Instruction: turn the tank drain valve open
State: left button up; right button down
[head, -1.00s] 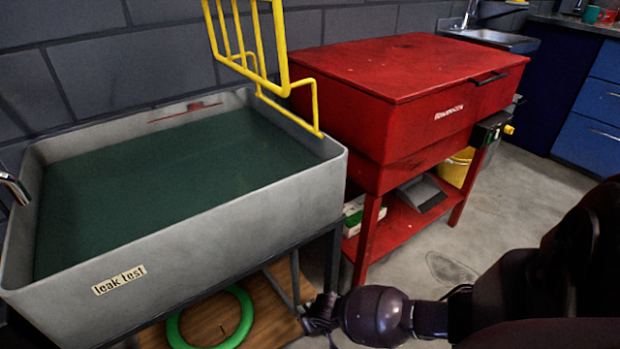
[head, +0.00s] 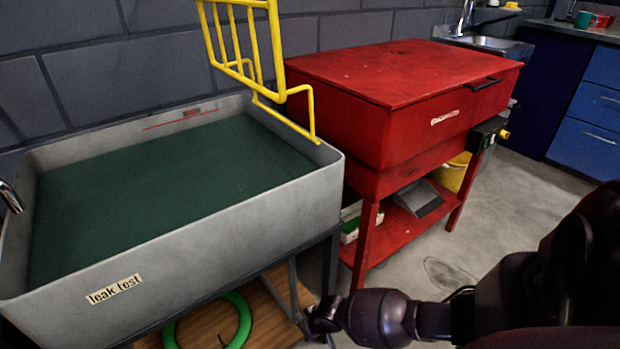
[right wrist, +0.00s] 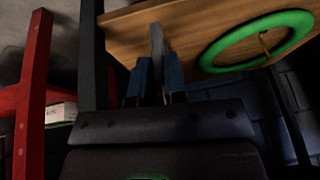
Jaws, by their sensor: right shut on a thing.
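The grey leak test tank (head: 250,215) holds dark green water and stands at the left in the head view. My right gripper (head: 318,320) is low beside the tank's right front leg, below the tank rim. In the right wrist view, its two bluish fingers (right wrist: 155,82) are shut on a narrow grey bar (right wrist: 156,42), which looks like the drain valve's lever. The valve body is hidden, and I cannot tell how far the lever is turned. My left gripper is out of view.
A wooden shelf (head: 262,312) with a green ring (head: 241,325) lies under the tank. A yellow rack (head: 277,60) rises over its right rim. The red cabinet (head: 410,85) stands to the right, with a red leg (right wrist: 35,80) near my gripper. Open floor (head: 490,225) lies farther right.

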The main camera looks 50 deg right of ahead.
jog(key=shift+s, duration=0.1)
jog(key=c, duration=1.2)
grip_release()
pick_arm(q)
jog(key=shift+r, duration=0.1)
pick_arm(e)
jog(key=shift+o, duration=0.2)
jog(key=shift+r, duration=0.3)
pick_arm(q)
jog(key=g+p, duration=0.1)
jog(key=p, duration=0.4)
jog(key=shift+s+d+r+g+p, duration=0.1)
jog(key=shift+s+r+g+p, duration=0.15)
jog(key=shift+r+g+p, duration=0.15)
pick_arm(e)
jog(key=v, duration=1)
jog(key=shift+s, duration=0.2)
jog(key=shift+d, duration=0.1)
